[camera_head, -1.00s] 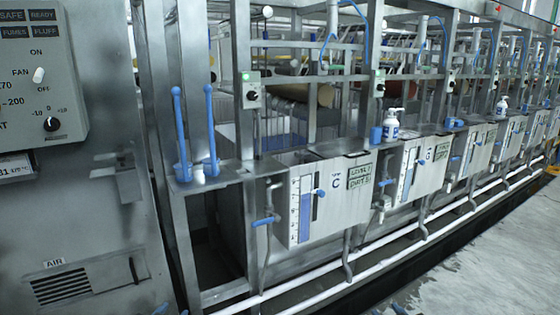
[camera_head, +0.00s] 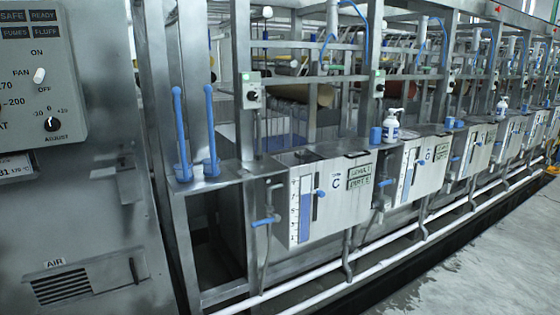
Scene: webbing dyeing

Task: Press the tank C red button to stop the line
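Tank C (camera_head: 336,205) is the nearest steel tank, in the middle of the head view. Its front carries a "C" label, a blue level gauge (camera_head: 305,213) and a small blue handle. A small grey control box (camera_head: 251,91) is on the post above and left of it, with a green part on top and a dark round control. A second box (camera_head: 377,83) is on the post to the right, with a small reddish spot. I cannot clearly make out a red button on tank C's box. Neither of my grippers is in view.
A grey control cabinet (camera_head: 75,215) fills the left side. Two upright blue handles (camera_head: 211,135) stand on a ledge before the tank. A white pump bottle (camera_head: 391,125) and blue cup (camera_head: 376,135) stand on the right. White pipes run low; floor (camera_head: 470,255) is clear at right.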

